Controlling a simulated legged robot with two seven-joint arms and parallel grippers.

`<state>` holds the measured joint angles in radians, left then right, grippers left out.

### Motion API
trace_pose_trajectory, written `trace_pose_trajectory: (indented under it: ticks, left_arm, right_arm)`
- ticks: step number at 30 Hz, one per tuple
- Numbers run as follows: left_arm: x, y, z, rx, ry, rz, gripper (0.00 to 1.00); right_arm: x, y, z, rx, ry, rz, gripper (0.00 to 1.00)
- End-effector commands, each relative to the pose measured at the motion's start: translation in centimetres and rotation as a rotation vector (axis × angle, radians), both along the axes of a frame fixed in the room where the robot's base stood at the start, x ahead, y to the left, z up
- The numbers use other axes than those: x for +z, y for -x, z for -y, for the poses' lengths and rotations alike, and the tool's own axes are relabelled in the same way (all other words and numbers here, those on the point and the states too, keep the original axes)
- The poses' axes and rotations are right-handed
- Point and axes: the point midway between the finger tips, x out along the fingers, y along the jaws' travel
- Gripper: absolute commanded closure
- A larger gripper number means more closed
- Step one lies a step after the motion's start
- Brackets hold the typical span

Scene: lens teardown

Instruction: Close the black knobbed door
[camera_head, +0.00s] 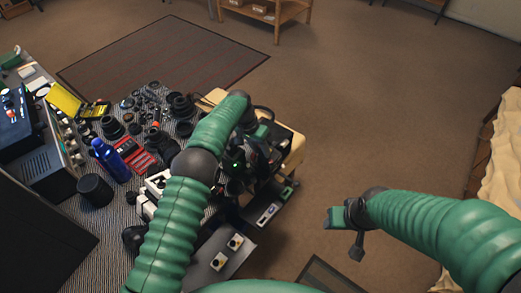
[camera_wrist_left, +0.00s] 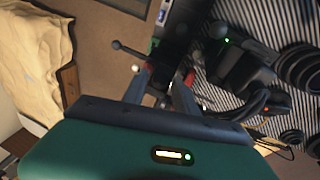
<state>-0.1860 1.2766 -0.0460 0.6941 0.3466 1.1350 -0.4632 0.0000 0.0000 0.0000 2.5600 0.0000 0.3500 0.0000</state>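I cannot clearly make out the black knobbed door. In the left wrist view a black rod with a ball knob (camera_wrist_left: 128,49) reaches toward a dark part beyond my fingers; whether it belongs to the door is unclear. My left gripper (camera_wrist_left: 170,72) has its two fingers apart, with a dark part just beyond the tips; contact cannot be told. In the head view my left gripper (camera_head: 250,165) is over the dark equipment at the table's right side, partly hidden by my arm. My right gripper (camera_head: 345,232) hangs over the floor, away from the table; its fingers are unclear.
The striped table mat (camera_head: 85,235) holds a blue bottle (camera_head: 110,160), red tool trays (camera_head: 136,160), a black cylinder (camera_head: 95,190) and several lens parts. A dark panel (camera_head: 208,275) with two pale-topped pieces lies at the front. The floor (camera_head: 370,100) to the right is open.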

Motion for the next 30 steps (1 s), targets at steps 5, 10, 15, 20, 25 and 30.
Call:
trace_pose_trajectory:
  ticks: [5,10,15,20,25,30]
  left_arm:
    - [0.1,-0.2,0.1,0.002,0.002,0.006,0.56]
    - [0.2,-0.1,0.1,0.0,0.003,0.005,0.56]
    - [1.5,-0.1,-0.3,0.002,0.003,0.006,0.56]
    - [5.4,-0.2,-1.4,0.002,0.003,0.01,0.56]
    - [10.4,-0.2,-2.8,0.001,0.003,0.008,0.56]
    - [14.4,-0.2,-3.9,0.001,0.003,0.005,0.56]
  right_arm:
    - [0.0,0.0,0.0,0.0,0.0,0.0,0.45]
    - [0.0,0.0,0.0,0.0,0.0,0.0,0.45]
    - [-0.2,0.0,0.0,0.0,0.0,0.0,0.45]
    - [-0.7,0.0,0.0,0.0,0.0,0.0,0.45]
    - [-0.8,0.0,0.0,0.0,0.0,0.0,0.45]
    - [-0.4,0.0,0.0,0.0,0.0,0.0,0.45]
